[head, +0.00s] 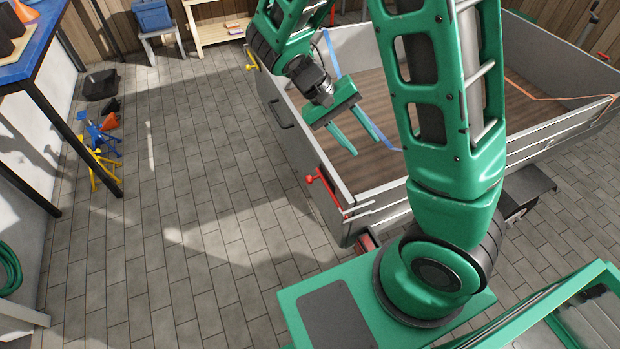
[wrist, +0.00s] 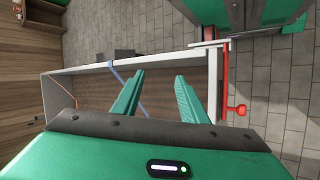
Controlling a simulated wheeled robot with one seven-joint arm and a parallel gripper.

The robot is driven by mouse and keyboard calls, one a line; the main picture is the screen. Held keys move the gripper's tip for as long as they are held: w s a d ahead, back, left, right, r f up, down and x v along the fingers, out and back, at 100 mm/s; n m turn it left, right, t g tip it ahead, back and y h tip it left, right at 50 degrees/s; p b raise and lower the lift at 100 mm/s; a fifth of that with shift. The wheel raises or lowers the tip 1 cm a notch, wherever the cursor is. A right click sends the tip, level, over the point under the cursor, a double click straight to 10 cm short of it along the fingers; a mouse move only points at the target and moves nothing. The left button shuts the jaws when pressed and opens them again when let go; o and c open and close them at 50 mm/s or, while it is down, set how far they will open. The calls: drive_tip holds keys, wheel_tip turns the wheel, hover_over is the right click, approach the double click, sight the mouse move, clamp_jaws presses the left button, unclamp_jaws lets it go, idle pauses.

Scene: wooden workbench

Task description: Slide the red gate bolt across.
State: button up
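The red gate bolt (head: 325,187) is mounted at the near corner of the grey trailer's tailgate, with its red knob sticking out to the left. In the wrist view the red bolt (wrist: 226,85) lies right of the fingers, with its round knob at the lower end. My gripper (head: 361,147) is open, with its two green fingers apart and nothing between them. It hangs over the trailer bed, just inside the tailgate, above and to the right of the bolt. In the wrist view my gripper (wrist: 159,79) points toward the trailer's wall top, apart from the bolt.
The grey trailer (head: 285,120) has a wooden floor, raised walls and a blue strap (head: 332,55). A yellow-knobbed bolt (head: 252,66) is at the tailgate's far corner. The paving left of the trailer is clear.

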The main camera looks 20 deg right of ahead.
drive_tip(key=w+a+f+n+t+h, duration=0.35)
drive_tip(key=a+f+h, duration=0.25)
drive_tip(key=a+f, duration=0.35)
drive_tip(key=n+t+h, duration=0.4)
drive_tip(key=t, duration=0.4)
approach(307, 181)
drive_tip(key=x, duration=1)
drive_tip(key=shift+w+d+f, duration=0.15)
drive_tip(key=shift+w+d, duration=0.1)
drive_tip(key=shift+d, duration=0.1)
clamp_jaws()
